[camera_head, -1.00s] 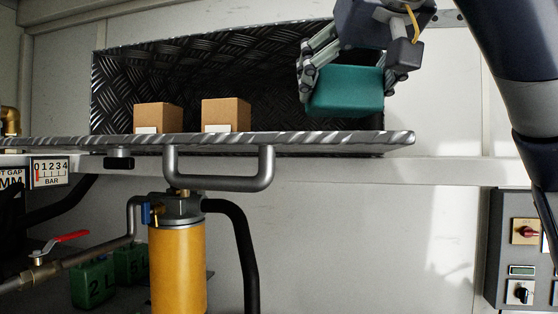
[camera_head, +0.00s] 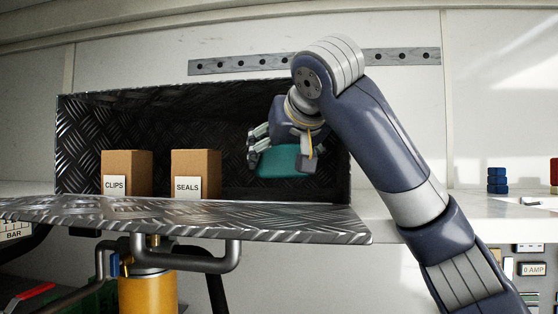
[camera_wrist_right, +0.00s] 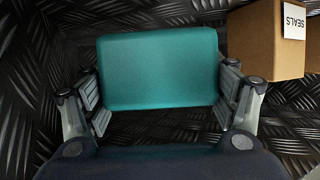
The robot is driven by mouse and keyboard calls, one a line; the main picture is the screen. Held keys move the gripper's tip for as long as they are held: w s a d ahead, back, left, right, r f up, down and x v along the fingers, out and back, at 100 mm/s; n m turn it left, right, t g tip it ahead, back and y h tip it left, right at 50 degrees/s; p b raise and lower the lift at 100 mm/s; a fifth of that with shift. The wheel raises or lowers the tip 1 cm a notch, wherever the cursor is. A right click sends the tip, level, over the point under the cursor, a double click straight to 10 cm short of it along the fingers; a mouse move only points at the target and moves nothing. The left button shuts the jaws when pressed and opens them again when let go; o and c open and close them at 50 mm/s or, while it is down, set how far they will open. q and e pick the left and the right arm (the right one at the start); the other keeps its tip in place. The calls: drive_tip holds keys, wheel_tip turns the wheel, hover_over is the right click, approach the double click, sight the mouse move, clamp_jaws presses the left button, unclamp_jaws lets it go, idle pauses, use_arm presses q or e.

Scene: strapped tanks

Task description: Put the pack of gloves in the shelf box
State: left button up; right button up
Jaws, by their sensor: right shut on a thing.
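The pack of gloves is a teal, rounded block (camera_head: 281,161). It also shows large in the right wrist view (camera_wrist_right: 158,68). My right gripper (camera_head: 262,152) is shut on it, with a finger on each side of the pack (camera_wrist_right: 160,95). The shelf box is a dark diamond-plate box (camera_head: 85,115) with its front flap (camera_head: 300,222) folded down. The gripper and pack are inside the box opening, on its right side. Whether the pack touches the box floor cannot be told. My left gripper is not in view.
A cardboard box labelled CLIPS (camera_head: 127,165) and one labelled SEALS (camera_head: 196,165) stand left of the pack in the box. The SEALS box (camera_wrist_right: 266,40) is close on the right in the wrist view. A grey handle (camera_head: 180,260) hangs below the flap.

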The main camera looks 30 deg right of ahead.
sight(279, 175)
drive_tip(key=shift+w+d+r+p, duration=0.1)
drive_tip(key=shift+w+d+p, duration=0.1)
drive_tip(key=shift+w+p, duration=0.3)
drive_tip(key=f, duration=0.2)
drive_tip(key=shift+w+f+p, duration=0.35)
drive_tip(key=shift+f+p, duration=0.05)
drive_tip(key=shift+f, duration=0.5)
drive_tip(key=shift+a+f, duration=0.1)
drive_tip(key=shift+f, duration=0.15)
drive_tip(key=shift+f+b, duration=0.4)
drive_tip(key=shift+b, duration=0.2)
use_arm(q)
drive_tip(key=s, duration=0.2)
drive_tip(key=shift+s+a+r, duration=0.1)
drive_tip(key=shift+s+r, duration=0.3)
use_arm(e)
drive_tip(key=o, duration=1.3)
